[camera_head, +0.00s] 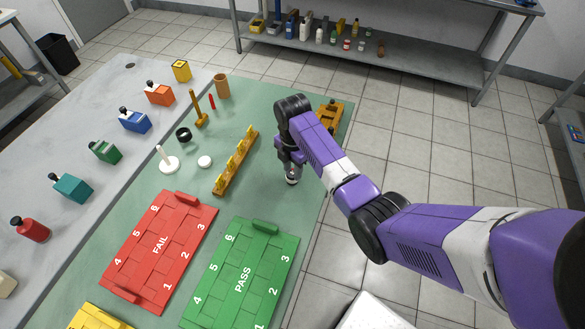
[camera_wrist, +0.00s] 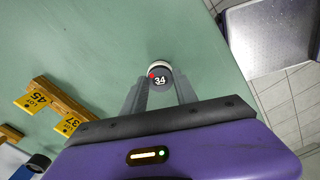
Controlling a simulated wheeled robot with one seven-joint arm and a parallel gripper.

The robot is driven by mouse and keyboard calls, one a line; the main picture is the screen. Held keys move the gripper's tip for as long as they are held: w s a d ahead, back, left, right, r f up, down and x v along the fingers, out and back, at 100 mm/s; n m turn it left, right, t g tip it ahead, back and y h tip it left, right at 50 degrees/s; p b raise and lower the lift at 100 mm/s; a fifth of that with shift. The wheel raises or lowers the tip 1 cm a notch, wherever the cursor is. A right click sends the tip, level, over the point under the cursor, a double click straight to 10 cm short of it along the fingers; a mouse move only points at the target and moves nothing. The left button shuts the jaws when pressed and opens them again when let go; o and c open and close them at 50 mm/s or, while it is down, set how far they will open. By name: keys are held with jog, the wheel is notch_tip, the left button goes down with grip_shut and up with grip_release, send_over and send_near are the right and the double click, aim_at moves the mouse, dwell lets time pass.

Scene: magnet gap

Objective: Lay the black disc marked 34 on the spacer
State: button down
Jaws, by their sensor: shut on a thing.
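The black disc marked 34 (camera_wrist: 160,81) is between the fingertips of my gripper (camera_wrist: 160,88) in the wrist view, its number facing the camera. A red dot and a pale rim show at its far edge. My gripper (camera_head: 291,172) is shut on it over the right part of the green mat, right of the tag rack; the gap to the mat is hard to judge. A small white round piece (camera_head: 204,161), which looks like the spacer, lies left of the rack. A white post on a round base (camera_head: 169,163) stands left of that piece.
The rack with yellow tags (camera_head: 236,162) stands between my gripper and the white pieces. A black ring (camera_head: 184,134) and a wooden stand (camera_head: 200,113) are farther back. Red FAIL (camera_head: 180,215) and green PASS (camera_head: 265,245) trays lie in front. Coloured bottles line the left.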

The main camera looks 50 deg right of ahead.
jog(key=shift+f, duration=0.15)
jog(key=c, duration=0.9)
grip_release()
jog(key=c, duration=0.5)
jog(key=shift+r+p, duration=1.8)
jog(key=shift+r, duration=0.45)
